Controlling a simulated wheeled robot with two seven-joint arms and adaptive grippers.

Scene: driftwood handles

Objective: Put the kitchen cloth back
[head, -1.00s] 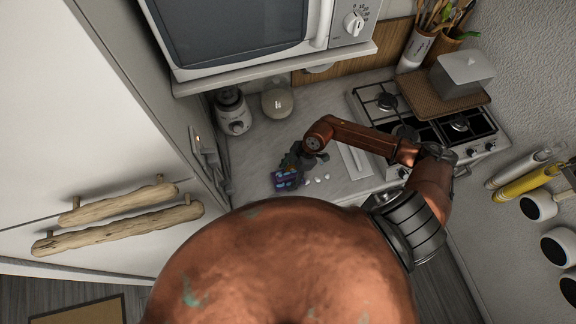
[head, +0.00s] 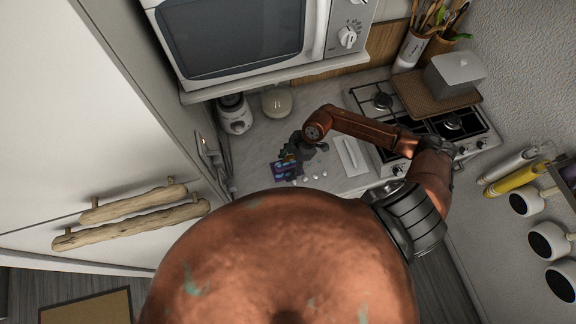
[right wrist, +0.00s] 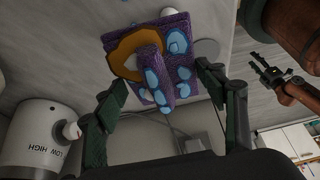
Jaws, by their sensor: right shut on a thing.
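The kitchen cloth (head: 286,170) is purple with blue spots and shows at the counter's front left in the head view. It fills the upper middle of the right wrist view (right wrist: 180,75), folded, with an orange patch. My right gripper (head: 297,154) is shut on the cloth, with its green fingers on either side of it in the right wrist view (right wrist: 168,85). I cannot tell whether the cloth touches the counter. A dark gripper beside a copper arm, apparently my left one (right wrist: 268,72), shows at the right of the right wrist view. Its jaw state is unclear.
The stove (head: 455,125) is farther right. The cabinet with driftwood handles (head: 135,218) borders the left. A microwave (head: 240,40) overhangs the back.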

